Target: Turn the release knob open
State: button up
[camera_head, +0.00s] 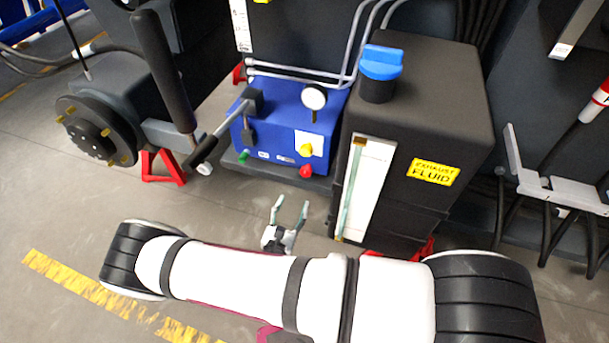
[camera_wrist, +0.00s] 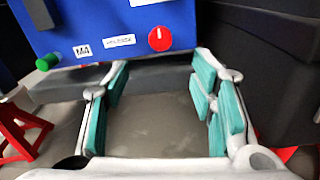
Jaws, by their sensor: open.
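A blue box (camera_head: 283,125) stands on the dark chassis at the centre of the head view. A green knob (camera_head: 243,155) is at the box's lower left. No readable label tells which one is the release knob. My gripper (camera_head: 290,208) is open and empty, in front of and below the box. In the wrist view its teal-padded fingers (camera_wrist: 160,75) are spread apart below the red knob, not touching it.
A black exhaust fluid tank (camera_head: 465,110) with a blue cap (camera_head: 381,62) stands close right of the box. A black-handled lever (camera_head: 205,150) juts out at the left. Red stands (camera_head: 162,166) are on the floor.

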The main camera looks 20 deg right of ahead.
aim_at(305, 174)
jog(key=b+x, duration=0.2)
jog(key=x, duration=1)
jog(key=shift+w+d, duration=0.15)
jog(key=shift+d, duration=0.05)
jog(key=c, duration=1.1)
